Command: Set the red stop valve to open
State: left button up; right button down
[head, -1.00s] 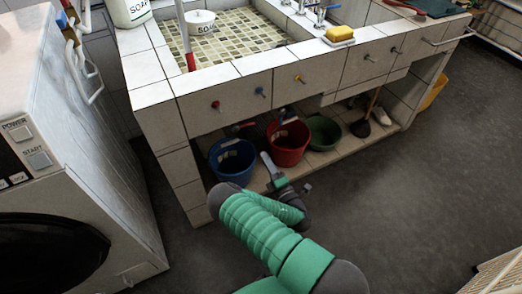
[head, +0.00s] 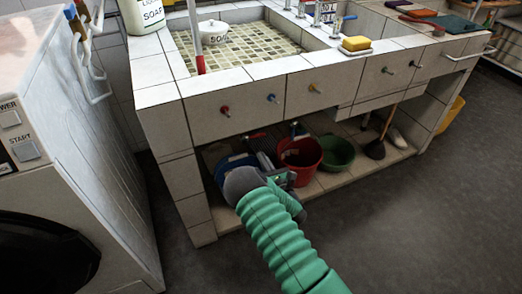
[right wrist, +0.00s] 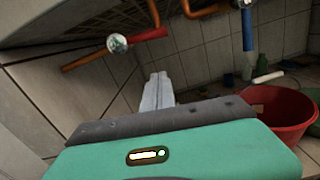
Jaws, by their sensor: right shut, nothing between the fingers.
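The red stop valve shows in the right wrist view as a red lever (right wrist: 150,34) with a round silvery hub on an orange pipe (right wrist: 85,60) under the sink. The lever points right, roughly in line with the pipe stretch left of the hub. My right gripper (right wrist: 158,90) is shut and empty, below and apart from the lever in the picture. In the head view my right gripper (head: 268,160) is at the opening under the sink, in front of the blue bucket. The valve is hard to make out there. My left gripper is not in view.
A blue lever (right wrist: 247,30) hangs down from another orange pipe. The red bucket (head: 299,153), green basin (head: 337,152) and partly hidden blue bucket (head: 228,166) stand on the shelf. Small coloured knobs, one red (head: 224,111), line the tiled front. A washing machine (head: 80,140) stands left.

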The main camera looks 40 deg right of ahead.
aim_at(253, 136)
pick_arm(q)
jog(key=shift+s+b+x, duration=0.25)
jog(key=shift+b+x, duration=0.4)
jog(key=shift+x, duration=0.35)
pick_arm(e)
jog(key=r, duration=0.1)
jog(key=w+r, duration=0.1)
jog(key=w+d+r, duration=0.1)
jog(key=r, duration=0.1)
jog(key=shift+w, duration=0.25)
